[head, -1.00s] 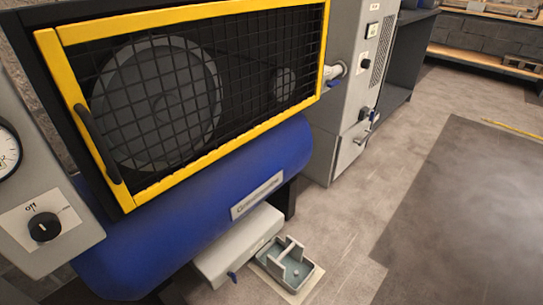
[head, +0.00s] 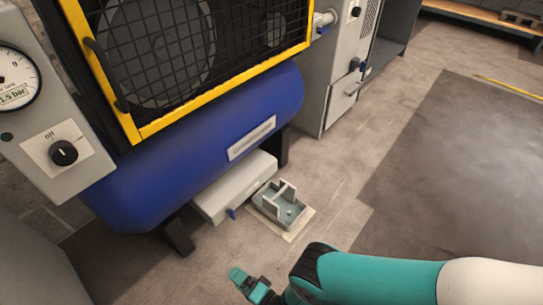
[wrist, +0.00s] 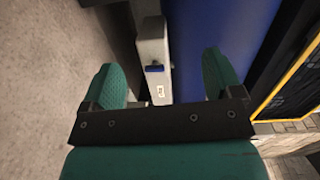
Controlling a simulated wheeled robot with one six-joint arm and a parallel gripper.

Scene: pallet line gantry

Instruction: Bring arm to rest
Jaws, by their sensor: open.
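My arm reaches in from the lower right of the head view, in teal and white. My gripper (head: 250,284) is at the bottom edge of that view, in front of the compressor's blue tank (head: 200,155). In the wrist view my gripper (wrist: 158,68) shows two teal fingers spread well apart, with nothing held between them. Beyond the gap stand a pale grey box with a blue valve handle (wrist: 155,68) and the blue tank (wrist: 215,40).
A grey tray with compartments (head: 281,204) lies on the floor by the pale box (head: 235,185). A yellow-framed mesh guard (head: 215,75) is above the tank. A panel with a gauge and an Off knob (head: 63,152) stands left. The floor at right (head: 440,180) is clear.

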